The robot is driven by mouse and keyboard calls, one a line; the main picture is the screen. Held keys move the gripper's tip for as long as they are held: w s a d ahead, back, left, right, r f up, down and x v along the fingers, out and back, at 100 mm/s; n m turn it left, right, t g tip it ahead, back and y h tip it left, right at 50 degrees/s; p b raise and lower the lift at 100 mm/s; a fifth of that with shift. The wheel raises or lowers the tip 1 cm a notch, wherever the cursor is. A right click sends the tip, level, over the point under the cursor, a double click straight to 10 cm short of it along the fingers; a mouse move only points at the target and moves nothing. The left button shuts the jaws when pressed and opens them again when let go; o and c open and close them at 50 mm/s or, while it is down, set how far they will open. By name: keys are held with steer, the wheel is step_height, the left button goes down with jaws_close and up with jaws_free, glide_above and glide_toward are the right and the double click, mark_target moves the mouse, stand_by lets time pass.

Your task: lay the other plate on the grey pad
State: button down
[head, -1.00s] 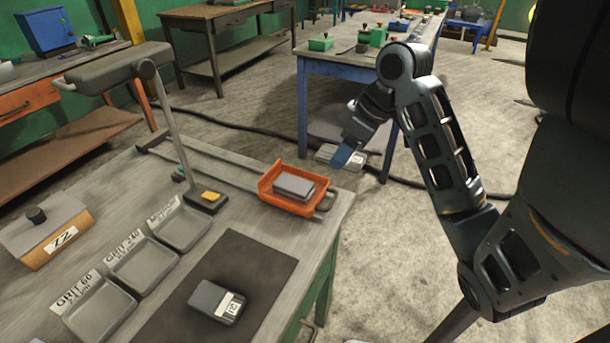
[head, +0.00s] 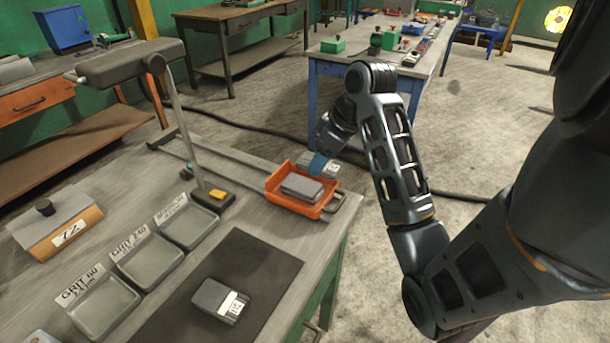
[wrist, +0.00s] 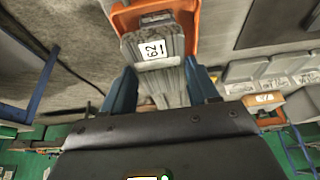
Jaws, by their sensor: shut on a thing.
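My gripper (wrist: 162,88) is shut on a grey plate (wrist: 172,83) with a white label that seems to read 62. In the head view, the blue fingertips of my gripper (head: 318,164) and the held plate (head: 332,170) show at the far edge of the orange tray (head: 328,207); whether they touch the tray is unclear. Another grey plate (head: 300,187) lies in the tray. The dark grey pad (head: 262,262) lies at the front of the bench, with a labelled grey plate (head: 212,294) on its left part. The pad's right and far parts are bare.
Several grey trays (head: 150,262) with grit labels stand left of the pad. A lamp post (head: 182,125) rises from the bench behind them. A wooden block (head: 58,228) marked 12 stands at far left. My arm hangs over the floor right of the bench.

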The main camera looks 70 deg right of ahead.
mark_target(306, 159)
steer(key=w+f+b, duration=0.2)
steer(key=w+b, duration=0.1)
steer(key=shift+d+f+b, duration=0.15)
steer(key=shift+d+b, duration=0.15)
steer(key=shift+w+d+f+b, duration=0.15)
steer(key=shift+w+f+b, duration=0.15)
steer(key=shift+w+b, duration=0.4)
steer(key=shift+f, duration=1.9)
steer(key=shift+f+b, duration=0.2)
steer(key=shift+b, duration=0.15)
steer(key=shift+c, duration=1.4)
jaws_free()
steer(key=shift+r, duration=0.1)
